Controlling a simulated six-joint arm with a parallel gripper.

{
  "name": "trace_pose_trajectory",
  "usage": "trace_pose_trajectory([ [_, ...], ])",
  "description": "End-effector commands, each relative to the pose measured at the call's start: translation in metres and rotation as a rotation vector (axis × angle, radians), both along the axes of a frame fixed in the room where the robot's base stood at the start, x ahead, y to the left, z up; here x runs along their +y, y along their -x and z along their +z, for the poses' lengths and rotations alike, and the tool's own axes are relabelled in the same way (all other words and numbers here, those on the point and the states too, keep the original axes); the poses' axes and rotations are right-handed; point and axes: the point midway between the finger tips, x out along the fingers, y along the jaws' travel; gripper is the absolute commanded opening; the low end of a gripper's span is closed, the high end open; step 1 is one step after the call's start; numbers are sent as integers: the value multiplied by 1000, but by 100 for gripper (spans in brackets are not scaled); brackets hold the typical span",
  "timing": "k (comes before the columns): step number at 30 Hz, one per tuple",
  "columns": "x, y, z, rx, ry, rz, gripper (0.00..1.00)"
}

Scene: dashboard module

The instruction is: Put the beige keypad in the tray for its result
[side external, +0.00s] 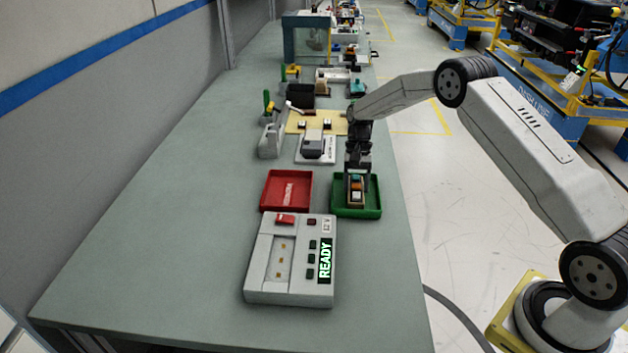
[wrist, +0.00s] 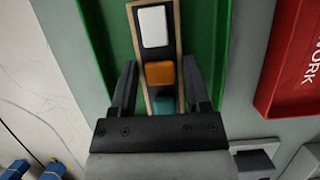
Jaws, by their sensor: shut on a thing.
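The beige keypad (side external: 356,186) has a white, an orange and a teal key. My gripper (side external: 356,180) is shut on it, inside the outline of the green tray (side external: 374,208). In the wrist view the keypad (wrist: 176,52) stands lengthwise between the two fingers of my gripper (wrist: 160,88), with the green tray (wrist: 209,28) around and beneath it. I cannot tell whether the keypad touches the tray floor. The red tray (side external: 272,192) with white lettering is beside the green one, and it also shows at the right in the wrist view (wrist: 278,95).
A grey tester (side external: 260,290) with a lit READY display (side external: 325,261) stands in front of the trays. A grey fixture (side external: 316,148) and a yellow mat (side external: 300,118) lie behind them. The table (side external: 150,230) is bare on the left.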

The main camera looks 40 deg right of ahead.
Motion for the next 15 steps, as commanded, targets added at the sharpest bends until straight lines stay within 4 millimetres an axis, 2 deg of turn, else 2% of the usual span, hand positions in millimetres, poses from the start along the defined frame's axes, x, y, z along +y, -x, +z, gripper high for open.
trace_pose_trajectory([
  [10,0,0,-3,0,0,0,0],
  [11,0,0,-3,0,0,0,70],
  [13,0,0,-3,0,0,0,93],
  [15,0,0,-3,0,0,0,96],
])
